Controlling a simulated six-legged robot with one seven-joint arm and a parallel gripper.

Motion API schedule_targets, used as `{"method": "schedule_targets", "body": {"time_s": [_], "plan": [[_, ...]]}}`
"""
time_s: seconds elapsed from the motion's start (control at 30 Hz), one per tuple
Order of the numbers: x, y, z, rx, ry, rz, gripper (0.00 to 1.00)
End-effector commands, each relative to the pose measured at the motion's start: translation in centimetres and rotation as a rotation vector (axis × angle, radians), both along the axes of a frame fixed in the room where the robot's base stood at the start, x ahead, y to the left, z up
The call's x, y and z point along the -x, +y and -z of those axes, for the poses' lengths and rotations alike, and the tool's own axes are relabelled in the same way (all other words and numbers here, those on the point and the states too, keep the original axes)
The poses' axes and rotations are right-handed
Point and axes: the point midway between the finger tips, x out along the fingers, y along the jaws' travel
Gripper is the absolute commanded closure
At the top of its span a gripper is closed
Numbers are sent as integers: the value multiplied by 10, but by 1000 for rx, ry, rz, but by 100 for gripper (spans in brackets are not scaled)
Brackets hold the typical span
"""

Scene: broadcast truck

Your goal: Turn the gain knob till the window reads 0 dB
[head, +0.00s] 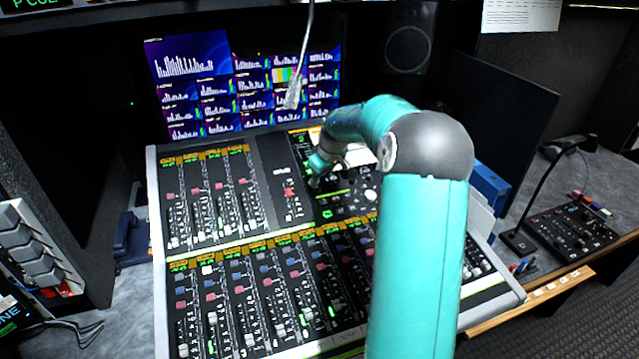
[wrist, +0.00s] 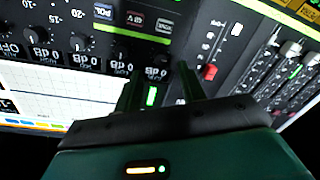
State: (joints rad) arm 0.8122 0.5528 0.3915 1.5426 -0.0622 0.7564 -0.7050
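The mixing console (head: 262,185) fills the middle of the head view. My gripper (head: 316,178) is low over its upper centre section, and my arm hides part of the panel to the right. In the wrist view, the panel appears upside down, with dark knobs (wrist: 80,42) and a row of small black windows (wrist: 82,61). Several windows seem to read "0 dB", including one (wrist: 157,72) seen between my fingers. I cannot tell which knob or window is the gain one. My gripper (wrist: 160,70) has its two fingers apart, with no knob clearly visible between them.
A thin microphone (head: 293,95) hangs above the console, left of my arm. Screens (head: 190,85) stand behind it. A blue box (head: 490,185) is close to my arm's right. A desk lamp (head: 522,238) and a small control panel (head: 572,232) stand farther right.

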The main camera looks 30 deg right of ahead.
Motion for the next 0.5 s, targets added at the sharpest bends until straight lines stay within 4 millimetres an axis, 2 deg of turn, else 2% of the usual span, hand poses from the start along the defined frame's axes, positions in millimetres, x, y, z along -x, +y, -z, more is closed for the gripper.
{"method": "schedule_targets", "body": {"time_s": [0.1,0.3,0.5], "plan": [[10,0,-27,2,-2,3,60],[25,1,-65,1,0,2,60],[33,1,-86,0,1,1,60]]}}
